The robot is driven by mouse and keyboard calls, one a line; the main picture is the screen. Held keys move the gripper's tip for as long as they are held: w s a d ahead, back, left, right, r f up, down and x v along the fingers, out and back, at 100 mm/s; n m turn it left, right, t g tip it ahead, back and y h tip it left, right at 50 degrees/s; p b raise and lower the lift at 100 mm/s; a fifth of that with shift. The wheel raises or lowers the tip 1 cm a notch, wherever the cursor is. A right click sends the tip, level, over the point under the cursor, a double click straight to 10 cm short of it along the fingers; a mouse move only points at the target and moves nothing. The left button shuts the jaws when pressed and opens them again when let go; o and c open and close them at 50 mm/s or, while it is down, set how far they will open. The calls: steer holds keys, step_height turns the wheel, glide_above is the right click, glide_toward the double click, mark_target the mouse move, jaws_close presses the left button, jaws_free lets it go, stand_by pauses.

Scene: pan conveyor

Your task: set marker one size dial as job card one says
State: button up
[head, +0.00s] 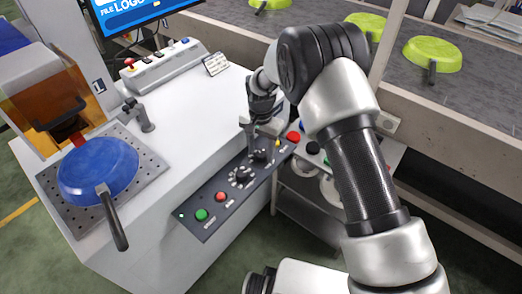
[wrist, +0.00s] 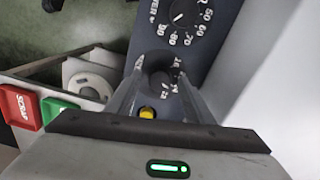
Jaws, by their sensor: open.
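The control panel (head: 222,188) runs along the front edge of the white machine. My gripper (head: 259,143) is over the panel's right end, pointing down, with its jaws open. In the wrist view, a small dark knob (wrist: 161,82) with size-like numbers around it, probably the size dial, lies between the fingers of my gripper (wrist: 160,75). I cannot tell whether the fingers touch it. Its pointer and most of its numbers are hidden. The power dial (wrist: 181,13) is beyond it, also seen in the head view (head: 243,177). A small card (head: 215,64) lies behind, its text unreadable.
A yellow knob (wrist: 147,112) is close to my fingers. Green (head: 201,214) and red (head: 221,197) buttons are on the panel's left. A blue pan (head: 97,171) lies on the perforated plate. Green pans (head: 432,55) lie on the conveyor.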

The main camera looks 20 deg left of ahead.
mark_target(261, 154)
step_height(261, 154, up, 17)
steer(key=p, duration=0.2)
steer(key=shift+r+p, duration=0.15)
steer(key=shift+p, duration=0.25)
steer(key=shift+r, duration=0.1)
